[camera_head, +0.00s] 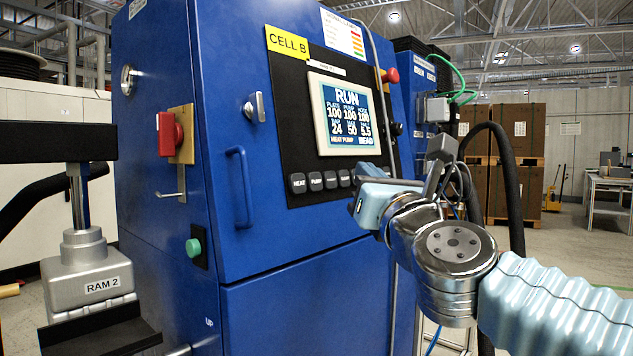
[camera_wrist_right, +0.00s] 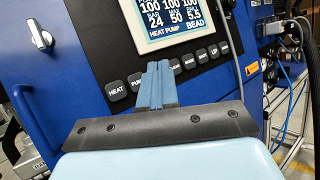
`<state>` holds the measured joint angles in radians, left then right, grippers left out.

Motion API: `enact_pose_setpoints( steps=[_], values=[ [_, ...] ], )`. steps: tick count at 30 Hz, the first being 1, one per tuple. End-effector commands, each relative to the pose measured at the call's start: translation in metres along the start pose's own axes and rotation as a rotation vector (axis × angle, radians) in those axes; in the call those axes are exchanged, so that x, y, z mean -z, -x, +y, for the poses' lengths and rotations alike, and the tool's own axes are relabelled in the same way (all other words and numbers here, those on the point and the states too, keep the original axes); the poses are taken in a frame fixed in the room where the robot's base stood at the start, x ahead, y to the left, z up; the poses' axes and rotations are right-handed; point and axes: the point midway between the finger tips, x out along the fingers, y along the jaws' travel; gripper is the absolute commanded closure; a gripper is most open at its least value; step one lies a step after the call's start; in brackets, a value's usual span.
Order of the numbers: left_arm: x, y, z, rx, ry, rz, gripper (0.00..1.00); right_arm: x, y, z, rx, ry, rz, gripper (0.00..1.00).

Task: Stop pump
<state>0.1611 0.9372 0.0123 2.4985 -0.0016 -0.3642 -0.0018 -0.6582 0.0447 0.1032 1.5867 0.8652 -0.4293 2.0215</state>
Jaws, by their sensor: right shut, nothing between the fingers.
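The blue cabinet (camera_head: 290,270) carries a dark control panel with a lit screen (camera_head: 346,115). The screen reads RUN, with numbers and the words HEAT, PUMP and BEAD below. The PUMP button (camera_head: 316,181) is in the button row under the screen, just right of the HEAT button (camera_head: 297,183). My right gripper (camera_head: 362,173) is in front of the row's right part in the head view. In the wrist view its blue fingers (camera_wrist_right: 157,84) are together and empty, partly covering the PUMP button (camera_wrist_right: 137,88). I cannot tell whether they touch the panel. My left gripper is not in view.
A red rotary switch (camera_head: 170,134), a green button (camera_head: 193,248) and a handle (camera_head: 241,185) are on the cabinet. A red mushroom button (camera_head: 391,75) is right of the screen. The RAM 2 unit (camera_head: 90,270) stands at the left. A black hose (camera_head: 510,180) hangs behind my right arm.

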Motion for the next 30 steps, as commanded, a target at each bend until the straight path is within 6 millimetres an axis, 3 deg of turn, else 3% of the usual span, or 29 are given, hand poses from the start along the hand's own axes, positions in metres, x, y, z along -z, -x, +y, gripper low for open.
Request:
enact_pose_setpoints(
  steps=[13,30],
  values=[
    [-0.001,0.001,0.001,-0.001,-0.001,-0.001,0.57,0.029,-0.039,0.029,0.0,0.001,0.0,1.0],
    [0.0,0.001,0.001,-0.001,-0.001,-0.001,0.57,0.032,-0.044,0.033,0.0,0.001,-0.001,1.0]
  ],
)
